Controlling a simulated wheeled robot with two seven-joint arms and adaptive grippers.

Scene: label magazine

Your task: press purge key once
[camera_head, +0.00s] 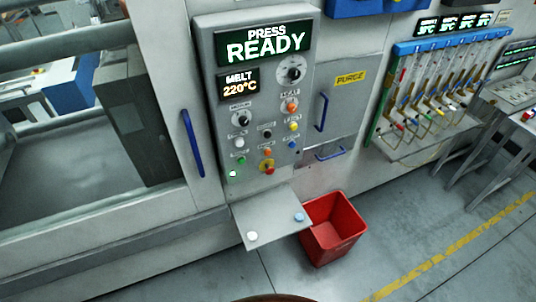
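The grey control panel (262,180) stands in the middle of the view, with a display (263,43) reading PRESS READY and a smaller display (238,85) reading MELT 220°C. A yellow PURGE sign (350,78) is on the cabinet door to the right. Neither of my grippers is in view.
A tilted grey shelf (265,220) juts out below the panel, with a white button (252,236) and a blue button (299,217). A red bin (333,250) stands on the floor beside it. Blue handles (194,143) and a hose rack (440,90) flank the panel.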

